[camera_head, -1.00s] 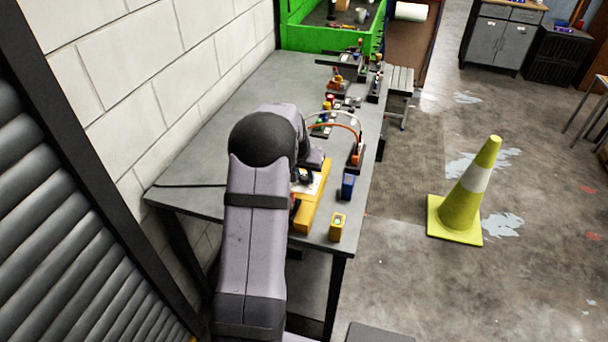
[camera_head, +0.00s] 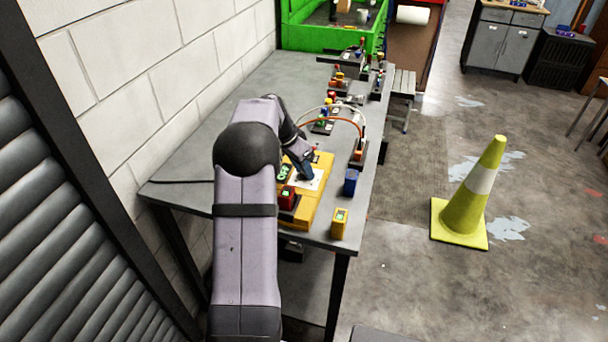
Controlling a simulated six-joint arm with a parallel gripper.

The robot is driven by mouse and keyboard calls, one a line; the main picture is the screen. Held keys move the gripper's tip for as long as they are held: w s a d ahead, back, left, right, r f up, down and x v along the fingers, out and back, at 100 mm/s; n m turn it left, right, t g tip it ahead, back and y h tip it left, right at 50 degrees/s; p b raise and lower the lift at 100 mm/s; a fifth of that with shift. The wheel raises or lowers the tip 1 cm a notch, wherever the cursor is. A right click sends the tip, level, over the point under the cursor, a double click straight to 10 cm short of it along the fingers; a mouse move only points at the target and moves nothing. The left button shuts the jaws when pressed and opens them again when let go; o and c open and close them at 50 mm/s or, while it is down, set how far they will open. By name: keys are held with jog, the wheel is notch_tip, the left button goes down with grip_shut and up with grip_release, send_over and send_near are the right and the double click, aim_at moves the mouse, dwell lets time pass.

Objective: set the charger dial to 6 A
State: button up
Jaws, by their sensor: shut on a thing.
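The charger (camera_head: 318,206) is a yellow unit lying on the grey workbench, with a white face plate (camera_head: 317,184) on it. A small dark display with green marks (camera_head: 284,173) and a red block (camera_head: 287,197) sit at its left side. My gripper (camera_head: 307,176) points down at the white plate, and its fingers are shut on the dial there. The dial itself is hidden by the fingers, and its setting and scale are too small to read.
A blue block (camera_head: 351,182) and a yellow block (camera_head: 339,223) stand right of the charger, near the bench's edge. Orange and white cables arch behind it. Several small parts lie farther back, before a green bin (camera_head: 300,38). The left rear bench top (camera_head: 215,125) is clear.

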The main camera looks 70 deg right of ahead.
jog(key=m+g, duration=0.1)
jog(key=m, duration=0.1)
jog(key=shift+w+d+m+y, duration=0.1)
jog(key=shift+w+m+y, duration=0.05)
jog(key=shift+m+y, duration=0.25)
jog(key=m+p, duration=0.1)
jog(key=m+y, duration=0.1)
jog(key=shift+w+d+r+m+g+p, duration=0.1)
jog(key=shift+r+m+g+p, duration=0.05)
jog(key=shift+m+g+p, duration=0.2)
jog(key=m+y+p, duration=0.1)
jog(key=m+p, duration=0.2)
jog(key=shift+d, duration=0.1)
jog(key=shift+m+y+p, duration=0.3)
jog(key=shift+m+p, duration=0.35)
jog(key=shift+p, duration=0.4)
jog(key=shift+d, duration=0.1)
jog(key=o, duration=1.1)
jog(key=shift+c, duration=0.2)
jog(key=shift+w, duration=0.1)
